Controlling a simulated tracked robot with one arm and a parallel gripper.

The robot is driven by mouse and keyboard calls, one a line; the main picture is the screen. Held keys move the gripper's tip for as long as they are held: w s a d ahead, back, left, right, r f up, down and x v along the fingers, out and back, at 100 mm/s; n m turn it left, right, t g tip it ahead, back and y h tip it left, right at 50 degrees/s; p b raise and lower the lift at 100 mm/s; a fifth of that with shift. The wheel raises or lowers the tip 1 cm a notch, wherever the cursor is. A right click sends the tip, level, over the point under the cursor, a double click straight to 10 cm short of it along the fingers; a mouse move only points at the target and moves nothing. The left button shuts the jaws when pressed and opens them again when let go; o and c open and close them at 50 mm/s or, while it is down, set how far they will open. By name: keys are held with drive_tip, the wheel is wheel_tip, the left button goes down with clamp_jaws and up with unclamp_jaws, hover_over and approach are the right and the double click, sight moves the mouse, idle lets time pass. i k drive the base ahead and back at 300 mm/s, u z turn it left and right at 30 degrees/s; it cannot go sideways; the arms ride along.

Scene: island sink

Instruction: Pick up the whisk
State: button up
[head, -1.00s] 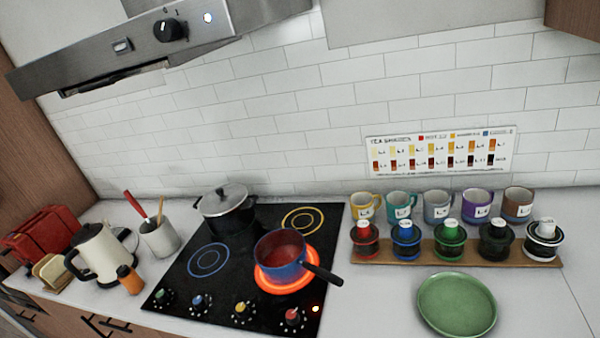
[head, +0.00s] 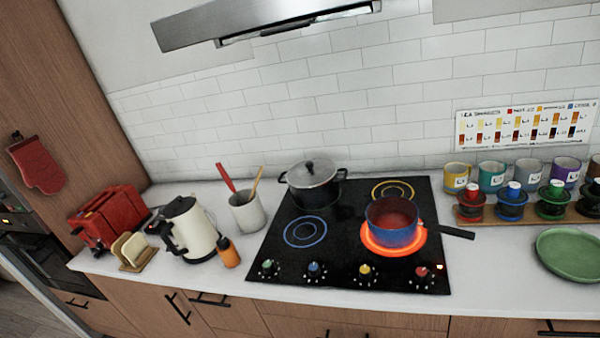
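I cannot make out a whisk for certain in this view. A white utensil crock (head: 247,213) stands on the counter left of the cooktop. A red-handled utensil (head: 226,177) and a wooden-handled utensil (head: 257,182) stick up out of it. Their lower ends are hidden inside the crock, so I cannot tell what they are. My gripper is not in view.
The black cooktop (head: 340,250) holds a lidded pot (head: 313,186) and a blue saucepan (head: 392,222) on a glowing red burner. A cream kettle (head: 190,232), an orange bottle (head: 229,253) and a red toaster (head: 108,217) stand left. Mugs and a green plate (head: 570,252) are right.

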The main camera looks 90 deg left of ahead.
sight(224, 174)
drive_tip(key=z, duration=0.05)
drive_tip(key=k, duration=1.05)
drive_tip(key=u, duration=2.25)
drive_tip(key=i, duration=1.65)
drive_tip(key=z, duration=0.05)
